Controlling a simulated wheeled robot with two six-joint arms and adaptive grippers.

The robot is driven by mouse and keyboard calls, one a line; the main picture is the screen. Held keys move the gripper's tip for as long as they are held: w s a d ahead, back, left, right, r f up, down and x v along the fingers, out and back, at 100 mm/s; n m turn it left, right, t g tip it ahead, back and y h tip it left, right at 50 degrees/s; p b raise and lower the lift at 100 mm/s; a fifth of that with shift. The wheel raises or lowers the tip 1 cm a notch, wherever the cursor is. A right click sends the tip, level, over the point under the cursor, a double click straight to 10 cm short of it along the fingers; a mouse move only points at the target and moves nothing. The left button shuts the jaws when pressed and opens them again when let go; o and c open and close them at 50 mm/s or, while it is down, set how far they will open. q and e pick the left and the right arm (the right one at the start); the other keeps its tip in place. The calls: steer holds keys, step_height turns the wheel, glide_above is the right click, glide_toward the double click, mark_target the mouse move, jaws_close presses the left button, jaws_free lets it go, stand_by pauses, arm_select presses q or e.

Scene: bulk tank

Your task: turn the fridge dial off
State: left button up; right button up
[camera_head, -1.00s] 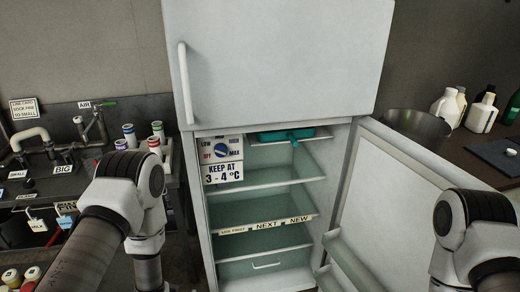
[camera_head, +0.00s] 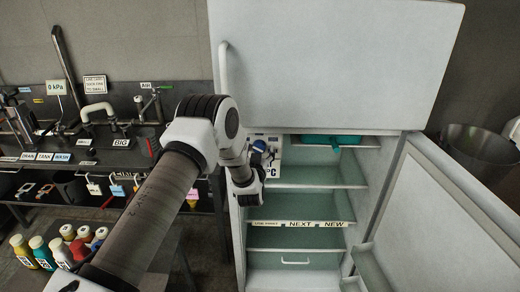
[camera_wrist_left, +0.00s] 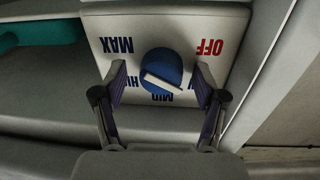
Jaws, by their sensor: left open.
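The blue fridge dial (camera_wrist_left: 172,65) with a white bar sits on a white panel (camera_wrist_left: 100,20) inside the open fridge. In the left wrist view the panel reads upside down, with OFF at upper right, MAX at left and MID below. The bar slants down to the right, its lower end near the partly hidden lettering between MID and OFF. My left gripper (camera_wrist_left: 160,76) is open, with one finger on each side of the dial; I cannot tell whether they touch it. In the head view the dial (camera_head: 260,146) shows just beyond my left gripper (camera_head: 263,157).
The fridge door (camera_head: 445,215) stands open to the right. Shelves (camera_head: 300,222) marked NEXT and NEW lie below the panel, and a teal object (camera_head: 330,140) is at the top shelf. A counter with taps and bottles (camera_head: 40,245) are at left; a metal bin (camera_head: 475,150) is at right.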

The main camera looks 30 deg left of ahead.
arm_select(q)
steer(key=shift+s+a, duration=0.15)
steer(key=c, duration=1.1)
steer(key=shift+c, duration=0.2)
steer(key=shift+f+n+b, duration=0.15)
steer(key=shift+n+b, duration=0.35)
steer(key=shift+b, duration=0.45)
steer(key=n+b, duration=0.4)
steer(key=b, duration=0.2)
steer(key=n+y+b, duration=0.1)
steer(key=n+b, duration=0.4)
steer(key=shift+d+f+b, duration=0.15)
steer(key=shift+d+b, duration=0.05)
steer(key=shift+b, duration=0.2)
steer(key=shift+r+n+b, duration=0.25)
steer(key=shift+n+b, duration=0.85)
steer(key=shift+n, duration=0.2)
